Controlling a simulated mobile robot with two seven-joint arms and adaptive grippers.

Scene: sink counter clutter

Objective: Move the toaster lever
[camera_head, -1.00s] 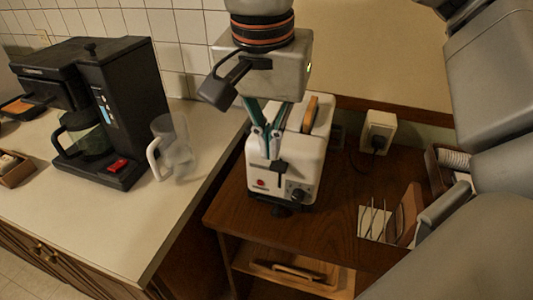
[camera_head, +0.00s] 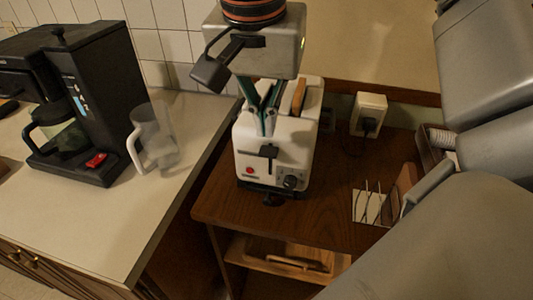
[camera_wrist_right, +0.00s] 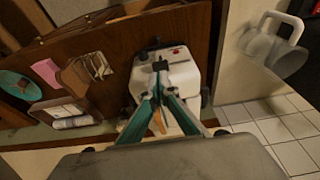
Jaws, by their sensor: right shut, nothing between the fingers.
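The white toaster (camera_head: 302,150) stands on the brown wooden stand, with a slice of bread (camera_head: 299,95) in its top. Its black lever (camera_head: 268,152) is on the front face, above a red button and a dark knob. My right gripper (camera_head: 266,132) reaches down from above, its fingertips together just above the lever. In the right wrist view the shut fingertips (camera_wrist_right: 160,68) are beside the dark lever (camera_wrist_right: 157,56); I cannot tell whether they touch it. My left gripper is not in view.
A black coffee maker (camera_head: 85,110) and a clear mug (camera_head: 153,140) stand on the pale counter (camera_head: 110,220) at left. A wall outlet with a plug (camera_head: 369,115) is behind the toaster. A wire rack (camera_head: 371,203) and a wooden tray (camera_head: 290,258) are nearby.

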